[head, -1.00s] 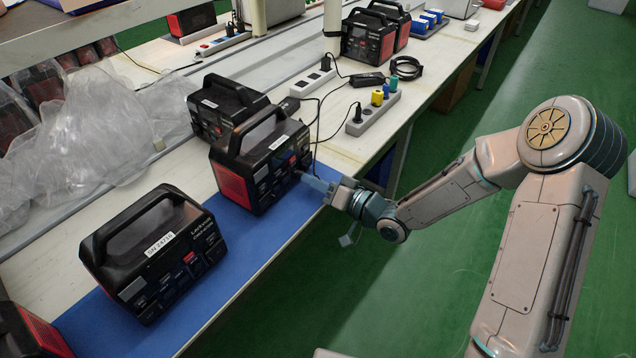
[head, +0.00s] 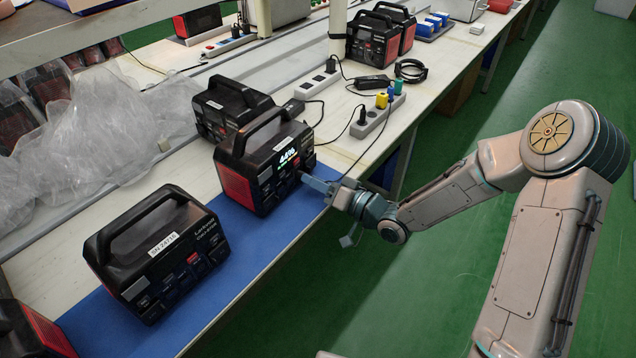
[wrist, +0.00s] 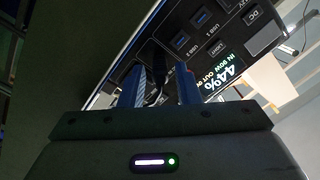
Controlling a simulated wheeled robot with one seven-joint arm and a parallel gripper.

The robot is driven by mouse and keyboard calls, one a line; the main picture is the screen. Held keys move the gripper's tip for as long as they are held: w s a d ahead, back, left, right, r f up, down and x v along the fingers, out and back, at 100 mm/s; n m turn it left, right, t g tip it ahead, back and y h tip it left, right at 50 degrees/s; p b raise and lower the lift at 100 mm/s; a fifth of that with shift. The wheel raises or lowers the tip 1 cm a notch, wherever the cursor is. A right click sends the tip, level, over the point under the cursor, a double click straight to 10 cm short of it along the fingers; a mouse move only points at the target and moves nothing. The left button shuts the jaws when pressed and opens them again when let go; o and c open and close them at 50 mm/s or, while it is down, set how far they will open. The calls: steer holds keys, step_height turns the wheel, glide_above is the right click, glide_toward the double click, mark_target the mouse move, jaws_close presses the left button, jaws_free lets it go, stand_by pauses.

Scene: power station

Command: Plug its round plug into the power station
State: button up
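The power station (head: 258,180) is a black box with red sides and a top handle, standing on the blue mat. Its lit front display (head: 287,158) reads 44%, and the wrist view shows the display (wrist: 221,79) with "IN 90W". My gripper (head: 306,178) is at the lower right of its front face. In the wrist view the two blue fingers (wrist: 160,86) reach to the panel with a dark thing between them, apparently the round plug (wrist: 155,84). The plug's tip and socket are hidden. A thin black cable (head: 361,160) runs to my gripper.
Another power station (head: 158,255) stands at the near left, and one (head: 222,104) stands behind. A power strip (head: 377,118) and a black adapter (head: 372,84) lie to the right. Crumpled clear plastic (head: 110,130) covers the left back. Green floor lies beyond the table edge.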

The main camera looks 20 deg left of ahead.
steer(key=shift+o, duration=0.3)
steer(key=shift+d, duration=0.1)
steer(key=v, duration=1.3)
steer(key=shift+s+d+p, duration=0.2)
steer(key=shift+d+p, duration=0.1)
steer(key=shift+p, duration=0.05)
